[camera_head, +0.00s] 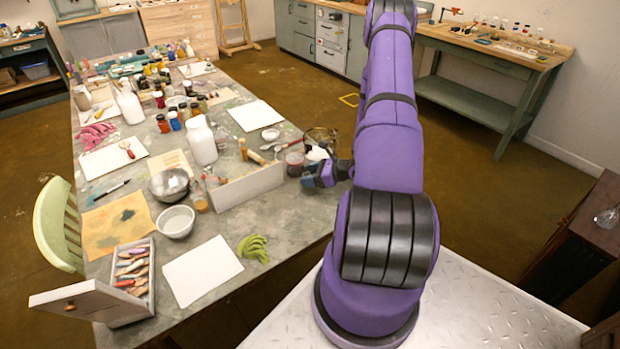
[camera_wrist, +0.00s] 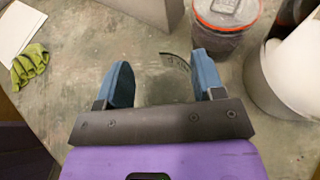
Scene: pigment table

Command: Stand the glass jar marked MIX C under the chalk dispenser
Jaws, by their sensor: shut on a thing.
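My gripper (camera_wrist: 164,82) has its two blue fingers apart, with a clear, hard-to-see glass jar (camera_wrist: 175,63) between them. A small dark curved marking shows on the glass, too small to read as MIX C. In the head view my gripper (camera_head: 322,176) is low at the table's right edge, partly behind my purple arm, and the jar cannot be made out there. I cannot surely tell which thing is the chalk dispenser. A white rounded vessel (camera_wrist: 295,75) stands just right of the fingers in the wrist view.
A red-rimmed lidded jar (camera_wrist: 225,22) stands close beyond the fingers. A pale box (camera_head: 247,186) is left of my gripper. A green cloth or glove (camera_head: 253,248) and white sheet (camera_head: 202,272) lie nearer. Several paint jars and bowls crowd the table (camera_head: 285,225); its right edge is close.

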